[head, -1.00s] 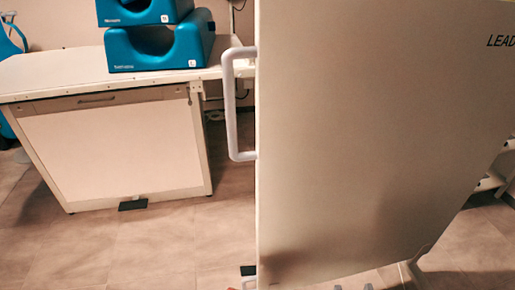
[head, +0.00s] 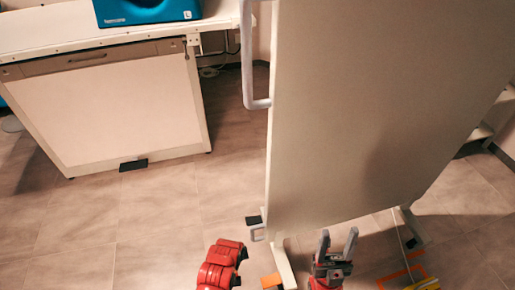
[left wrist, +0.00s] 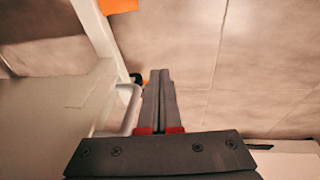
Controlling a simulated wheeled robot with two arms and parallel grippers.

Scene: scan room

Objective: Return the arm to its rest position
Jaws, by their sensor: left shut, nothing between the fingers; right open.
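My right gripper (head: 337,243) is low in the head view, in front of the lower edge of the big panel. Its two grey fingers point up and stand apart, with nothing seen between them. In the left wrist view my left gripper (left wrist: 160,76) has its dark fingers together, with nothing held, above the tiled floor. A red arm part of mine shows at the bottom of the head view, left of the right gripper. The left fingers cannot be made out in the head view.
A large pale panel (head: 355,110) on a white-footed stand fills the right, with a white handle (head: 248,70) on its left edge. A white table (head: 40,38) bearing a blue block (head: 145,10) stands at the back left. Tiled floor (head: 160,215) between is clear.

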